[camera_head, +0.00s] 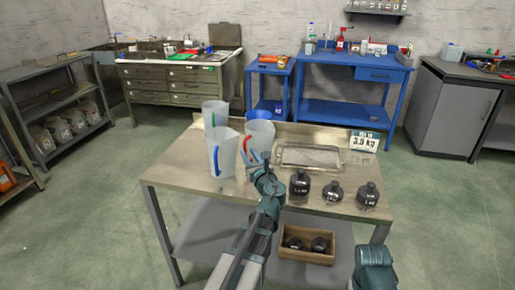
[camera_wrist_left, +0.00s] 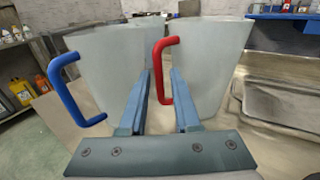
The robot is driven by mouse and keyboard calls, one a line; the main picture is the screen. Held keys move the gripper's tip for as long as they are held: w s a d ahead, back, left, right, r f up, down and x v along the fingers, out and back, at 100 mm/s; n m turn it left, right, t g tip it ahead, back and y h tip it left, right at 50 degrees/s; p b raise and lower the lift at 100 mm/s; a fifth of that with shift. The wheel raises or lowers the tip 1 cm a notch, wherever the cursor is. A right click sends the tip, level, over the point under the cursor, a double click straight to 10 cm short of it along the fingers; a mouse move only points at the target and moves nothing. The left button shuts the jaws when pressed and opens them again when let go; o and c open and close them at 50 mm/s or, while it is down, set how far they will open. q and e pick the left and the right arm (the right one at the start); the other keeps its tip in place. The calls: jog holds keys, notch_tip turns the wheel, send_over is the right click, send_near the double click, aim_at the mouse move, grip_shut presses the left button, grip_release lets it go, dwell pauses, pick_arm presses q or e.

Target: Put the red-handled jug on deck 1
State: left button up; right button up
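The red-handled jug (camera_head: 262,135) is a tall pale jug upright on the table, its red handle facing my left gripper (camera_head: 257,157). In the left wrist view its body (camera_wrist_left: 215,65) stands ahead, and the red handle's upright bar lies between my spread fingertips (camera_wrist_left: 160,78). I cannot tell whether a finger touches it. The blue-handled jug (camera_head: 222,155) stands just left, also in the wrist view (camera_wrist_left: 105,60). A green-handled jug (camera_head: 212,113) stands behind. A shallow metal tray (camera_head: 284,157) lies right of the jugs; a sign reading about 3.9 kg (camera_head: 363,142) stands behind it. I cannot read deck 1 clearly.
Three black weights (camera_head: 333,193) stand on the table's front right. A wooden box (camera_head: 307,256) with dark weights is on the lower shelf. A part of my right arm shows at lower right. The table's left front (camera_head: 180,172) is bare.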

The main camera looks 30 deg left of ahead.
aim_at(245, 148)
pick_arm(q)
jog(key=x, duration=0.4)
jog(key=shift+w+a+r, duration=0.1)
jog(key=shift+a+r, duration=0.1)
jog(key=shift+r, duration=0.05)
grip_shut()
dwell(1.1)
